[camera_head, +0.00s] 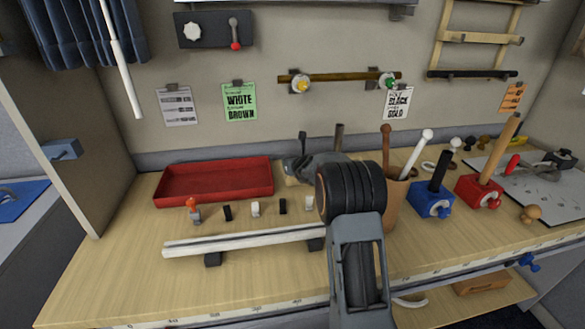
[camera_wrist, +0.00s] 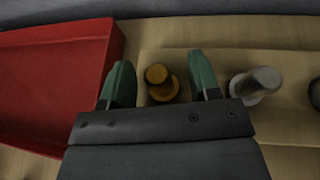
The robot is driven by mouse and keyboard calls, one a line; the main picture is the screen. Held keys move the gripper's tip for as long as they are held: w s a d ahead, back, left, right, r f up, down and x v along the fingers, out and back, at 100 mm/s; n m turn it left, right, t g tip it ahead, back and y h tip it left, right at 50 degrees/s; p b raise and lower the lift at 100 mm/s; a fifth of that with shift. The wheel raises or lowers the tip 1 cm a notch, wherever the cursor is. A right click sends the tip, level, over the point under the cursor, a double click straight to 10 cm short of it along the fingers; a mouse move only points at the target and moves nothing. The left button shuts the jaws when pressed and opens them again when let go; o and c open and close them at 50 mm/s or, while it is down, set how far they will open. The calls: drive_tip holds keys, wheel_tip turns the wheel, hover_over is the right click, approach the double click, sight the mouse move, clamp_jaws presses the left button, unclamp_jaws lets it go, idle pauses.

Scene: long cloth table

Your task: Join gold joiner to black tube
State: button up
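My gripper (camera_wrist: 158,62) is open in the wrist view. Its two green fingers stand on either side of the gold joiner (camera_wrist: 161,84), with small gaps showing at both sides. The joiner stands upright on a pale wooden board. In the head view my arm covers much of the gripper (camera_head: 314,163), and I cannot make out the gold joiner there. The black tube (camera_head: 438,172) stands upright, leaning slightly, in a blue clamp block (camera_head: 430,199) to the right of my arm.
A grey joiner (camera_wrist: 256,84) stands just right of my fingers. A red tray (camera_head: 214,182) lies to the left. A white rail (camera_head: 245,240) lies in front. A brown cup (camera_head: 396,195) holding sticks and a red clamp block (camera_head: 480,192) with a wooden tube stand right.

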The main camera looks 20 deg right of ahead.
drive_tip(key=c, duration=0.9)
drive_tip(key=shift+r, duration=0.1)
